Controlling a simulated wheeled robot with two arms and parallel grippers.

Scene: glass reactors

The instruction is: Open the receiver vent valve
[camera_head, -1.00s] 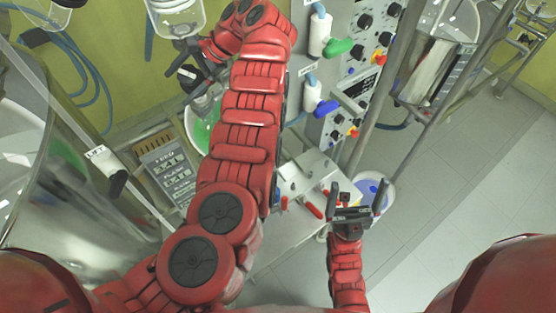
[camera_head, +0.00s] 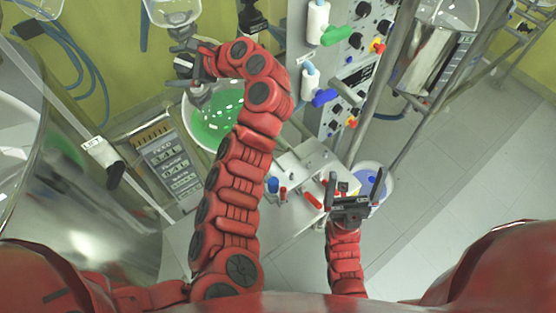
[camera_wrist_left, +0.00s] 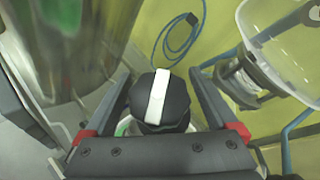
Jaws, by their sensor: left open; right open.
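A black valve knob with a white stripe (camera_wrist_left: 160,97) stands between the spread fingers of my left gripper (camera_wrist_left: 162,105) in the left wrist view, with a gap on either side. In the head view the left gripper (camera_head: 186,66) is at the upper left, above a round vessel with green liquid (camera_head: 215,122), and partly hides the knob. Whether this knob is the receiver vent valve cannot be read from any label. My right gripper (camera_head: 357,196) is open and empty at the lower middle, fingers pointing up the picture.
A label board (camera_head: 170,165) and a large glass vessel (camera_head: 25,150) are at the left. A blue bucket (camera_head: 372,185) stands beyond the right gripper.

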